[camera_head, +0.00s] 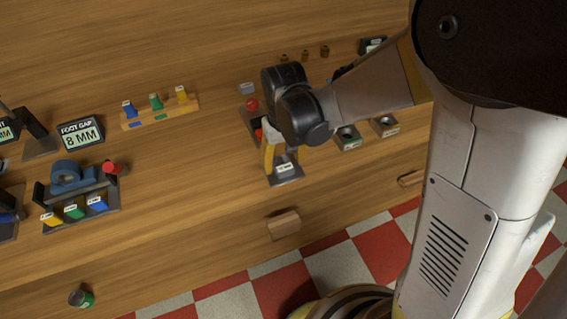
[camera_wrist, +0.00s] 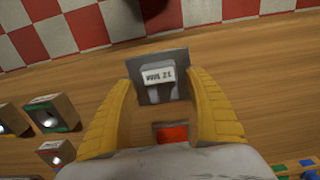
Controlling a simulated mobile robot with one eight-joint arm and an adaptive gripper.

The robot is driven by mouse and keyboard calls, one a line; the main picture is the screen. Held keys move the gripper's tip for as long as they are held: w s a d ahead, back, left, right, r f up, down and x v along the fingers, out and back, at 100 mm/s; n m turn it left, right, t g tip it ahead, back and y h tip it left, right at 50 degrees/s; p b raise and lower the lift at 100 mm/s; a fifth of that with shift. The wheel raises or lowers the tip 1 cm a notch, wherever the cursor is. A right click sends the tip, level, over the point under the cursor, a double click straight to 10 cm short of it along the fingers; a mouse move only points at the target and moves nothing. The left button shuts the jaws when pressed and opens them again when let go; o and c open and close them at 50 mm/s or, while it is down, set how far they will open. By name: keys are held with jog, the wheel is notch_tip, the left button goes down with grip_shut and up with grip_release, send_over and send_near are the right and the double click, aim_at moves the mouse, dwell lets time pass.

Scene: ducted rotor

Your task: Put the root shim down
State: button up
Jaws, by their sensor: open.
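My gripper (camera_head: 281,158) is open, pointing down at the wooden bench, with its yellow fingers spread. In the wrist view my gripper (camera_wrist: 160,82) straddles the near part of a dark plate (camera_wrist: 146,59) with a raised grey-white labelled piece (camera_wrist: 159,79). The label is upside down there and I cannot read it surely. The dark plate also shows in the head view (camera_head: 286,181). A red block (camera_wrist: 171,134) shows between the fingers, closer to the palm. I cannot tell which piece is the root shim. No piece is visibly gripped.
A tray (camera_head: 68,221) with yellow, green and blue labelled blocks stands left, near a "FOOT GAP 8 MM" sign (camera_head: 81,133). A wooden rack (camera_head: 160,114) holds coloured pegs. Socketed blocks (camera_head: 347,137) stand right of my gripper. A can (camera_head: 81,298) stands front left.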

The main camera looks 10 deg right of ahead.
aim_at(284, 165)
notch_tip(284, 165, up, 10)
jog(key=r+p, duration=0.1)
jog(key=p, duration=0.2)
jog(key=s+d+r+m+t, duration=0.3)
jog(key=s+d+r+t, duration=0.4)
jog(key=s+d, duration=0.4)
jog(key=shift+d+r, duration=0.6)
jog(key=shift+d, duration=0.65)
notch_tip(284, 165, down, 3)
jog(key=b, duration=0.2)
jog(key=shift+b, duration=0.35)
